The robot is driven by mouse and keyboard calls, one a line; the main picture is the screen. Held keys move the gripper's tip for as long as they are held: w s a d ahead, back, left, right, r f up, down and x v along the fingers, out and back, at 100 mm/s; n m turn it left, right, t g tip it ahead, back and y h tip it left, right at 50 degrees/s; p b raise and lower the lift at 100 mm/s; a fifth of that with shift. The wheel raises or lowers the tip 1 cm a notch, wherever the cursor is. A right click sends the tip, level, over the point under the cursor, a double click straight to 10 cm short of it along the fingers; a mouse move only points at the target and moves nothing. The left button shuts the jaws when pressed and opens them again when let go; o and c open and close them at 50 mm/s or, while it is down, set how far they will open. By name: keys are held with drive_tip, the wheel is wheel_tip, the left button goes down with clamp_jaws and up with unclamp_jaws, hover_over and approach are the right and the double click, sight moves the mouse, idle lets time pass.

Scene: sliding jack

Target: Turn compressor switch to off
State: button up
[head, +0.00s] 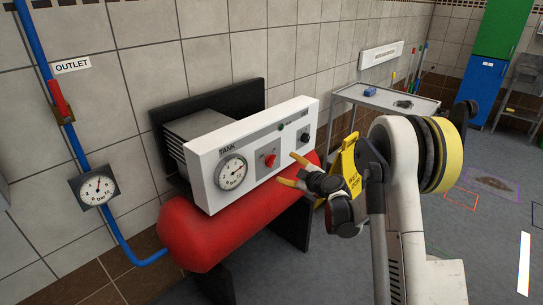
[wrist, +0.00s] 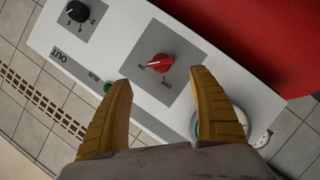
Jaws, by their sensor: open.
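The compressor switch is a red knob on a grey square of the white panel (head: 205,181), seen in the head view (head: 270,160) and in the wrist view (wrist: 161,62). In the wrist view its pale mark points left, towards the ON label; the OFF label (wrist: 166,84) is below the knob. My gripper (head: 289,169) is in front of the panel, its yellow fingers spread and empty. In the wrist view the fingertips (wrist: 160,79) sit either side of the knob's line, apart from it. The exact gap to the panel cannot be told.
A TANK gauge (head: 231,172), a green RUN lamp (wrist: 108,88) and a black knob (wrist: 77,12) share the panel. The red tank (head: 190,235) lies below. A blue pipe (head: 62,115) runs at left. A yellow floor sign (head: 347,165) and a grey cart (head: 385,97) stand beyond my gripper.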

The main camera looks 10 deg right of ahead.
sight(273, 162)
drive_tip(key=b+x, duration=0.3)
drive_tip(key=x, duration=0.6)
drive_tip(key=shift+a+f, duration=0.15)
drive_tip(key=shift+f, duration=0.05)
drive_tip(key=shift+w+a+b, duration=0.2)
drive_tip(key=shift+w+b, duration=0.15)
drive_tip(key=shift+w, duration=0.25)
drive_tip(key=c, duration=1.2)
